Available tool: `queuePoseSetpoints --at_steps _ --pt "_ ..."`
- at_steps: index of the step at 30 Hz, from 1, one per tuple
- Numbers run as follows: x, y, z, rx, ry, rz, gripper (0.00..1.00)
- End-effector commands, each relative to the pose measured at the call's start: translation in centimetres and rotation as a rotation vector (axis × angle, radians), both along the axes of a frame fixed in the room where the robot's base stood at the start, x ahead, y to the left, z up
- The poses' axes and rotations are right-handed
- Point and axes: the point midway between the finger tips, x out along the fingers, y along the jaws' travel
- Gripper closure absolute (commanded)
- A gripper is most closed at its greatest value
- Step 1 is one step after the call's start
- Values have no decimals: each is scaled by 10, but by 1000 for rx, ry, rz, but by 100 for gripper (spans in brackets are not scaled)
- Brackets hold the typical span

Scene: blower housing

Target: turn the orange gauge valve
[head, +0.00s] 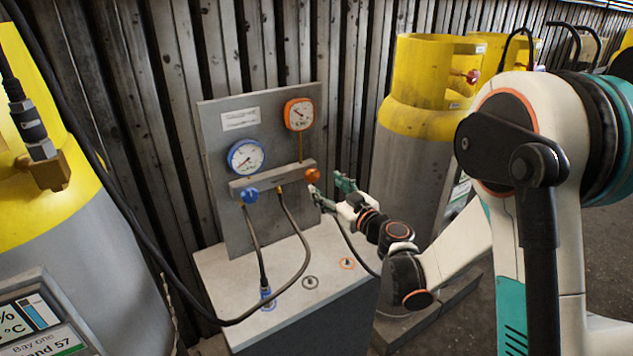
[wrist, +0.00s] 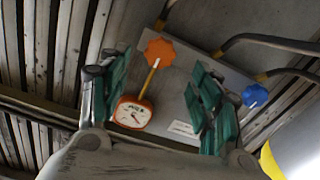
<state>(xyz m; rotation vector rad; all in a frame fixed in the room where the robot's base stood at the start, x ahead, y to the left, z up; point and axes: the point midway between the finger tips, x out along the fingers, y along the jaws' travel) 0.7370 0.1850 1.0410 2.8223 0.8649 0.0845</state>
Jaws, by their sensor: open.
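The orange valve knob (head: 312,175) sits at the right end of the grey manifold bar on the upright panel. In the wrist view the orange knob (wrist: 159,53) shows as a lobed disc, joined by a brass tube to the orange gauge (wrist: 134,112). The orange gauge is at the panel's upper right in the head view (head: 299,114). My gripper (head: 328,192) is just right of the knob, with green finger pads. In the wrist view its fingers (wrist: 160,95) are spread, with the knob beyond and between them. Nothing is held.
A blue gauge (head: 246,157) and blue knob (head: 250,195) sit to the left on the panel (head: 228,125). Dark hoses (head: 304,250) loop below onto the grey cabinet (head: 225,275). Yellow-topped cylinders stand left (head: 50,200) and right (head: 425,90).

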Motion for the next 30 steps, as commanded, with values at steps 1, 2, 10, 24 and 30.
queuePoseSetpoints --at_steps 1,2,10,24,30 --pt "9 7 -2 0 0 2 42" --pt "13 10 -2 0 0 2 42" --pt "46 31 -1 0 0 1 42" --pt "55 37 0 0 0 -1 44" --pt "55 37 0 0 0 -1 86"
